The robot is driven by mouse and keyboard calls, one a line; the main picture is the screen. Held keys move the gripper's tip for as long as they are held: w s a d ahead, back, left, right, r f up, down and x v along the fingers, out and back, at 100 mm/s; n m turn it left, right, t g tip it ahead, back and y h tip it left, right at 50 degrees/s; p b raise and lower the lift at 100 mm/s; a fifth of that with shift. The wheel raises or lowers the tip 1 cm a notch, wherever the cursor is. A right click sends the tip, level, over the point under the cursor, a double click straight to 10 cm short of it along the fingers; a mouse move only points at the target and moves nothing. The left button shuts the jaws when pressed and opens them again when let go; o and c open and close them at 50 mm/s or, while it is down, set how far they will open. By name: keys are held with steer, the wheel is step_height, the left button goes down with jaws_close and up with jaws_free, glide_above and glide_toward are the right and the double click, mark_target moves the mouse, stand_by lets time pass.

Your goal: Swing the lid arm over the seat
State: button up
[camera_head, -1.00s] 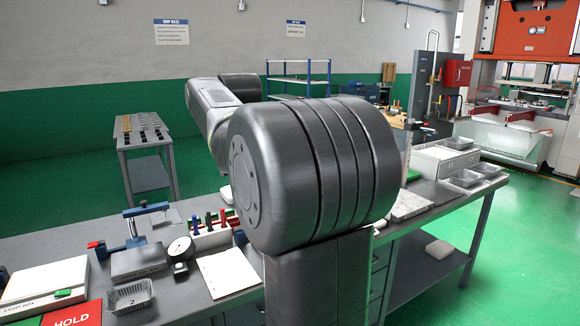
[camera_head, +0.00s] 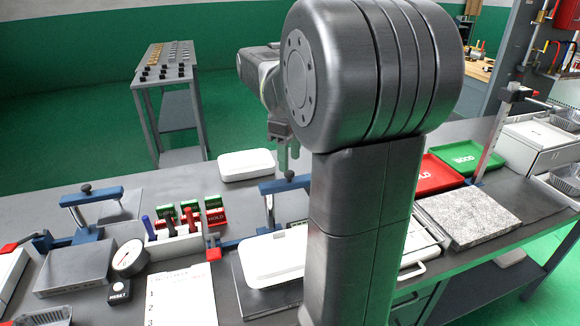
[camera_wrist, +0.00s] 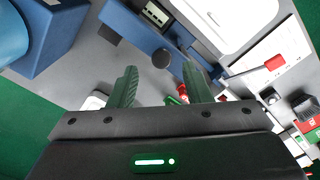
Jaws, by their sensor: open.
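A blue arm with a dark round knob (camera_head: 290,176) stands behind a white oval-cornered tray (camera_head: 272,258) on a dark plate (camera_head: 240,292) in the head view. My gripper (camera_head: 285,158) hangs open just above the knob, seen side-on. In the wrist view its green fingers (camera_wrist: 160,82) are apart and empty, with the blue arm (camera_wrist: 140,35) and knob (camera_wrist: 162,58) beyond them. The red tip (camera_wrist: 275,62) and white tray (camera_wrist: 228,18) show at the upper right. My arm hides the fixture's right side.
A second blue-armed fixture (camera_head: 92,197) with a steel block (camera_head: 75,268) stands at left. A dial gauge (camera_head: 129,257), a pen rack (camera_head: 175,244) and a paper sheet (camera_head: 182,296) lie between. Another white tray (camera_head: 246,165) sits behind. Red and green trays (camera_head: 463,155) are at right.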

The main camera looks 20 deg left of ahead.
mark_target(290, 172)
steer(key=shift+s+f, duration=0.1)
steer(key=shift+f, duration=1.45)
jaws_close()
